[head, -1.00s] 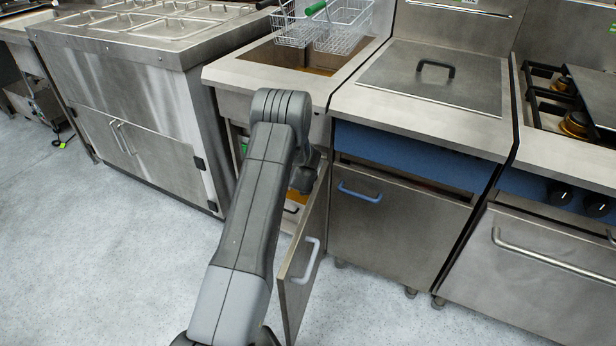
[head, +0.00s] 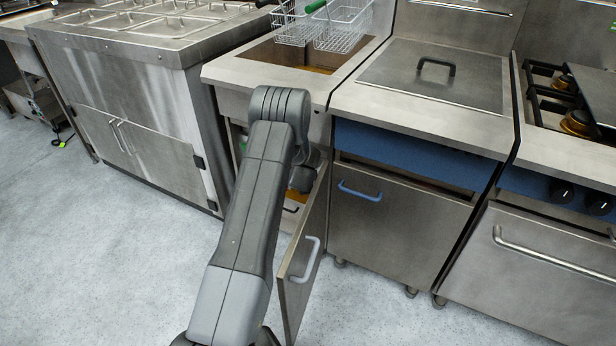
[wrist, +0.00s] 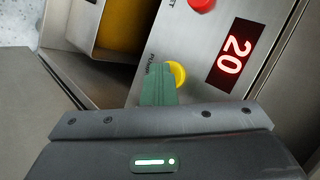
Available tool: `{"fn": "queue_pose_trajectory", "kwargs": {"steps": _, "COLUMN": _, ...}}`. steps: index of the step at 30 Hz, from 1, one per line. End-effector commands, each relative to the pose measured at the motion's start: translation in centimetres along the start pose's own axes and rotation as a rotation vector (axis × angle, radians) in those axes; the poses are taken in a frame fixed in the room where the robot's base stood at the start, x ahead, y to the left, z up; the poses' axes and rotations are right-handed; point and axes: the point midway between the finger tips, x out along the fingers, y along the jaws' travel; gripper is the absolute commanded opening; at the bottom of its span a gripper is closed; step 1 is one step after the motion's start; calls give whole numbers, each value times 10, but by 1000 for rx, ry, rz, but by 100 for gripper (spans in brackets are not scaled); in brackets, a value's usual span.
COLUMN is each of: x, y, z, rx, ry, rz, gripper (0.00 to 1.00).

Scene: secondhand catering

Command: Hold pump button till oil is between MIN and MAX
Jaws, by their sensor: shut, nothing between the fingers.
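The yellow pump button (wrist: 178,74) sits on a steel panel beside the word PUMP in the wrist view. My gripper (wrist: 157,70) is shut and empty, its green fingers at the left edge of the button and covering part of it. I cannot tell whether they press it. In the head view my arm hides the gripper and the panel. The fryer vat (head: 262,75) is open at the top, with brownish oil (head: 318,70) low inside. The MIN and MAX marks cannot be made out.
A red button (wrist: 201,4) and a red display (wrist: 233,58) reading 20 are on the panel. A metal container with yellow contents (wrist: 122,25) is beside it. The fryer's cabinet door (head: 305,262) stands open by my arm. Wire baskets (head: 340,28) hang over the vat.

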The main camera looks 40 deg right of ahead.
Motion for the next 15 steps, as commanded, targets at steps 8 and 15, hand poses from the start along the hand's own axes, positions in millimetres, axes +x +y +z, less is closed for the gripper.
{"fn": "queue_pose_trajectory", "kwargs": {"steps": 8, "x": -4, "y": 6, "z": 4, "rx": 1, "ry": 1, "rz": -2, "gripper": 0}}
{"fn": "queue_pose_trajectory", "kwargs": {"steps": 15, "x": -9, "y": 9, "z": 8, "rx": -1, "ry": 0, "rz": -1, "gripper": 0}}
